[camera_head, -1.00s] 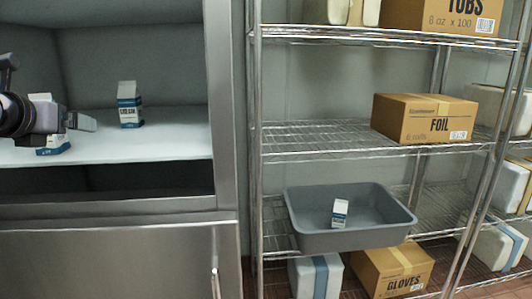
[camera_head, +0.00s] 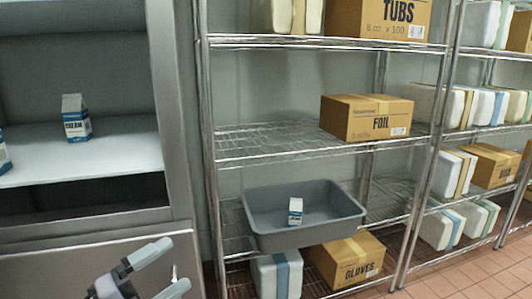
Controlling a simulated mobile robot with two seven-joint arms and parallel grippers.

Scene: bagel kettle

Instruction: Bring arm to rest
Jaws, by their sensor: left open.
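My left gripper (camera_head: 168,270) is low in the head view, in front of the steel cabinet's lower door. Its two fingers are spread apart with nothing between them. A blue and white carton (camera_head: 76,118) stands upright on the white shelf (camera_head: 110,156) of the open cabinet. Part of another carton (camera_head: 3,155) shows at the left picture edge. A small blue and white carton (camera_head: 295,211) is inside the grey bin (camera_head: 262,242) on the wire rack. My right gripper is not in view.
The wire rack (camera_head: 270,154) stands right of the cabinet. It holds a FOIL box (camera_head: 366,118), a TUBS box (camera_head: 385,18) and a GLOVES box (camera_head: 348,260). More racks with wrapped packs (camera_head: 437,226) stand further right. Tiled floor (camera_head: 470,275) shows clear at lower right.

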